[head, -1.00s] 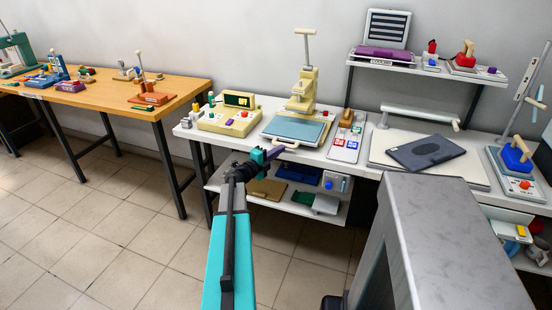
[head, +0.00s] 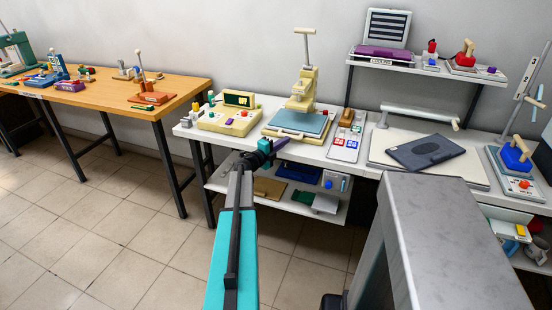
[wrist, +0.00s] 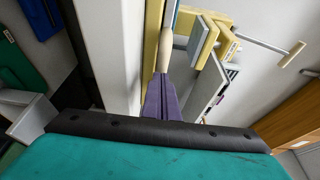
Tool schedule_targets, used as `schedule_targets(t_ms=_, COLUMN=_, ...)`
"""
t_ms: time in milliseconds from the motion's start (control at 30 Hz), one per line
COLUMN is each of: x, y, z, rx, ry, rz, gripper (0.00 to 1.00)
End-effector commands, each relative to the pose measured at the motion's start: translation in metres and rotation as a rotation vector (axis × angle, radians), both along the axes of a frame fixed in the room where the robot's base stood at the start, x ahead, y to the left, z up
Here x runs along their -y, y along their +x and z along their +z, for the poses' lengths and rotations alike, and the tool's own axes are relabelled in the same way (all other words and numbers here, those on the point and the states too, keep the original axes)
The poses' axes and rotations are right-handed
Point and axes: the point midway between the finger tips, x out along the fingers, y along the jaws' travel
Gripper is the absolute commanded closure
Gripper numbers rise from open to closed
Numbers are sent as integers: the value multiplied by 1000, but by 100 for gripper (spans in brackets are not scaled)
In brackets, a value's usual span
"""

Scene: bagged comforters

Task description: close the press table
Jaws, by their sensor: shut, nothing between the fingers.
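The press (head: 303,88) is cream, with an upright column and a T-handle on top, and it stands on the white bench. Its table (head: 312,125) is a flat blue-grey plate sitting on the cream base under the press head. My gripper (head: 282,143) is at the front edge of the press, just above the bench edge. In the wrist view, its purple fingers (wrist: 170,100) are together, with their tips at a pale rounded handle (wrist: 166,50). The fingers look to be against the handle's end, not around it. Exact contact is hard to tell.
A cream control box (head: 229,116) with a display stands left of the press. A white panel (head: 345,143) with coloured buttons stands right of it. A lower shelf (head: 333,214) under the bench holds several items. A grey-topped block (head: 440,230) rises at front right.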

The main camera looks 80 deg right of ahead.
Motion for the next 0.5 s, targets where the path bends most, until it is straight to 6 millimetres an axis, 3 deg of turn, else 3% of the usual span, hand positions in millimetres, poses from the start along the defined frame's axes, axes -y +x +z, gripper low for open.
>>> schedule_targets(t_ms=500, x=-41, y=8, z=0, rx=0, ry=0, rz=0, gripper=100)
